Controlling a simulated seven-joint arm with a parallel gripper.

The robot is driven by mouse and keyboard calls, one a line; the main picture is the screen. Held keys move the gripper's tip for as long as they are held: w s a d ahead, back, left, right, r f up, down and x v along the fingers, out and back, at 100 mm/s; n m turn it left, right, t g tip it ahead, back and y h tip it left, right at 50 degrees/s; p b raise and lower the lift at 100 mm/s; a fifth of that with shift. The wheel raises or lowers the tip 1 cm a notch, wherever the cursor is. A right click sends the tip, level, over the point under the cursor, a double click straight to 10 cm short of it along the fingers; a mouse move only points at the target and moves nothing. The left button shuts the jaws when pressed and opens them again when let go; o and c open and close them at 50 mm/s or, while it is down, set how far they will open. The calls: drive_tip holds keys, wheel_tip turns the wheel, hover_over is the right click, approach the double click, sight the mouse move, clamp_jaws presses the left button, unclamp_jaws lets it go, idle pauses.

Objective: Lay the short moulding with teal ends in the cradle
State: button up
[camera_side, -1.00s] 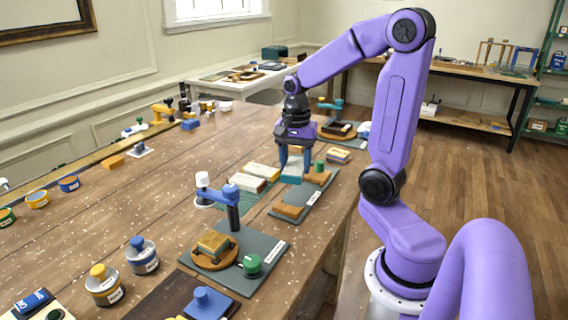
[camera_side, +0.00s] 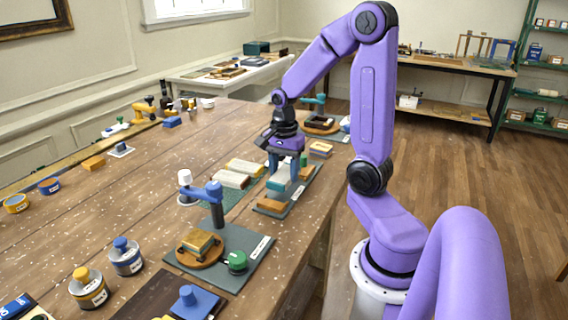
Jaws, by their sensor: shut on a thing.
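A pale moulding with a teal end (camera_side: 277,184) is between the fingers of my gripper (camera_side: 286,172), which is shut on it. The cradle is a dark grey base (camera_side: 294,208) with a white label and orange blocks, a near one (camera_side: 270,205) and a far one (camera_side: 305,173). The held moulding is over the base, between these orange blocks. I cannot tell whether it touches the cradle. My fingers hide part of the moulding and its far end.
Two pale mouldings (camera_side: 231,179) lie on a green mat just left of the cradle. A green knob (camera_side: 303,160) stands by the far orange block. A blue post fixture (camera_side: 215,200) rises nearer the camera.

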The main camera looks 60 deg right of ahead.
drive_tip(key=shift+f, duration=1.75)
drive_tip(key=shift+f, duration=0.2)
drive_tip(key=o, duration=1.1)
wheel_tip(320, 180, up, 17)
drive_tip(key=shift+r, duration=0.2)
drive_tip(key=shift+a, duration=0.1)
